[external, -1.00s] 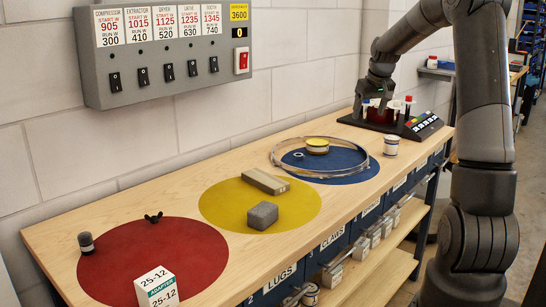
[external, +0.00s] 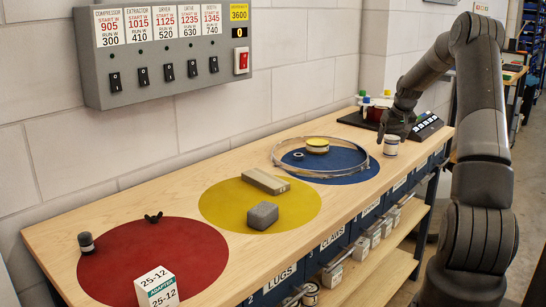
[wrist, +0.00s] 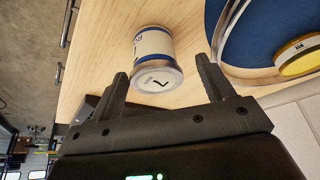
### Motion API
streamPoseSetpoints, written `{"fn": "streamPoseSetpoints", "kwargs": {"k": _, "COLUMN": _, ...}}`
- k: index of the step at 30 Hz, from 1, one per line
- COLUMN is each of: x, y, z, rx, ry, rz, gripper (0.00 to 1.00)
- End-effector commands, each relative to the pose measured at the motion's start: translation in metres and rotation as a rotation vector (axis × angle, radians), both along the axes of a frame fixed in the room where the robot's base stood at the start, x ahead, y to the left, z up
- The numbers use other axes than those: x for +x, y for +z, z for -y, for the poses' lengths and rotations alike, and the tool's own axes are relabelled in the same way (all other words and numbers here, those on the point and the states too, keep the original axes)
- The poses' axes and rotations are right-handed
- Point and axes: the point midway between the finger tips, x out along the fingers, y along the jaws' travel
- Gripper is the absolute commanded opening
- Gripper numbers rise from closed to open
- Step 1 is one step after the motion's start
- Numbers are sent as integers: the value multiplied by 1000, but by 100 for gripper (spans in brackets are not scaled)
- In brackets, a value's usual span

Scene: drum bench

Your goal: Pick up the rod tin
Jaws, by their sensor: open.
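A small cream tin with blue bands (external: 391,146) stands on the bench near its right front edge, by the blue disc. In the wrist view the tin (wrist: 154,47) shows its cream side and a pale lid with a dark mark. My gripper (external: 394,128) is just above it, pointing down. In the wrist view my open gripper (wrist: 162,70) has one finger to each side of the tin's lid, with nothing held. A second tin with a yellow lid (external: 317,146) stands on the blue disc; I cannot read which tin is labelled rod.
A clear hoop (external: 277,160) lies around the yellow-lidded tin on the blue disc (external: 357,173). A black rack with coloured-capped bottles (external: 360,122) stands behind my gripper. A grey block (external: 263,216) and a tan bar (external: 266,181) lie on the yellow disc (external: 225,207).

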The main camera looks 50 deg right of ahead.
Motion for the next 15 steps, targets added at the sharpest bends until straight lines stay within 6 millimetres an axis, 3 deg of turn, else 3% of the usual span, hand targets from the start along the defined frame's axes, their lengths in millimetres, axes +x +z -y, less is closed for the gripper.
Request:
{"fn": "streamPoseSetpoints", "kwargs": {"k": 7, "x": 8, "y": -32, "z": 13, "rx": 3, "ry": 1, "rz": 0, "gripper": 74}}
{"fn": "streamPoseSetpoints", "kwargs": {"k": 15, "x": 11, "y": -41, "z": 16, "rx": 0, "ry": 0, "rz": 0, "gripper": 74}}
